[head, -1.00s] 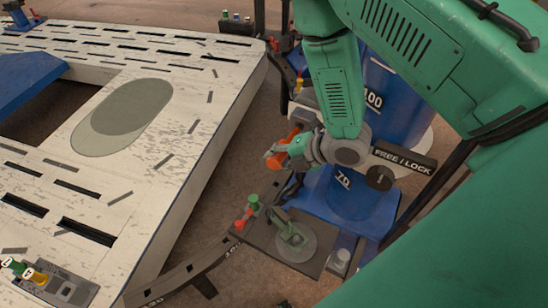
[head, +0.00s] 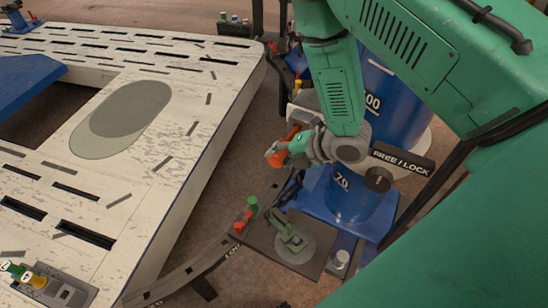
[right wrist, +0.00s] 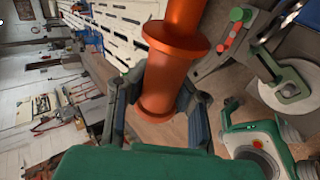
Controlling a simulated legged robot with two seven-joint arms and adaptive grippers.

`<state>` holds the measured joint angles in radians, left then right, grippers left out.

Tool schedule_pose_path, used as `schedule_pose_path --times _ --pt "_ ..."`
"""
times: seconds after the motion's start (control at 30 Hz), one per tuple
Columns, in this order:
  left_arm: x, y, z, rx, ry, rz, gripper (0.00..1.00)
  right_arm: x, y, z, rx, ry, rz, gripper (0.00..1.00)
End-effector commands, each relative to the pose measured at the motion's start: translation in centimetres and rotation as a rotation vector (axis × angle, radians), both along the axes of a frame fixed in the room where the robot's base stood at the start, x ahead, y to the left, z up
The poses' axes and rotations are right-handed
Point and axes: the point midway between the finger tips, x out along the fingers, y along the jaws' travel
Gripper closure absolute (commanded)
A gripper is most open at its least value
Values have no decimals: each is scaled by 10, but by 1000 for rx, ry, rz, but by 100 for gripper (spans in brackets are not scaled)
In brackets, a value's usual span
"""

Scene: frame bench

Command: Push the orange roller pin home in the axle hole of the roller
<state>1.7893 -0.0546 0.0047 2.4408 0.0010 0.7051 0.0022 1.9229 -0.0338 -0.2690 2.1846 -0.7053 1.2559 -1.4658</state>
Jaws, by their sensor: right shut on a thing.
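The orange roller pin (right wrist: 170,80) is a flanged cylinder. It stands between the two fingers of my right gripper (right wrist: 158,108), which is shut on it, and its far end runs out of the top of the right wrist view. In the head view the orange pin (head: 278,157) shows as a small piece at the tip of my right gripper (head: 288,150), held in the air right of the pale bench. I cannot make out for certain which part is the roller, and no axle hole shows clearly. My left gripper is not in view.
A pale slotted bench top (head: 185,130) fills the left. Below the gripper is a dark plate (head: 265,240) with a green fixture (head: 290,235) and green and red knobs. Blue drums (head: 350,195) marked 70 and 100 stand close right. Floor shows between bench and plate.

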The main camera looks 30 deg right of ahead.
Motion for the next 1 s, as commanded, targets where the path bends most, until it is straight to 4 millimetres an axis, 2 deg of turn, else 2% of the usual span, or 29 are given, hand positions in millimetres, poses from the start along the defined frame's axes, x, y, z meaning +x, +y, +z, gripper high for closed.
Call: schedule_pose_path --times 1.0 --pt "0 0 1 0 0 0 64 13 -23 0 0 -2 1 100"
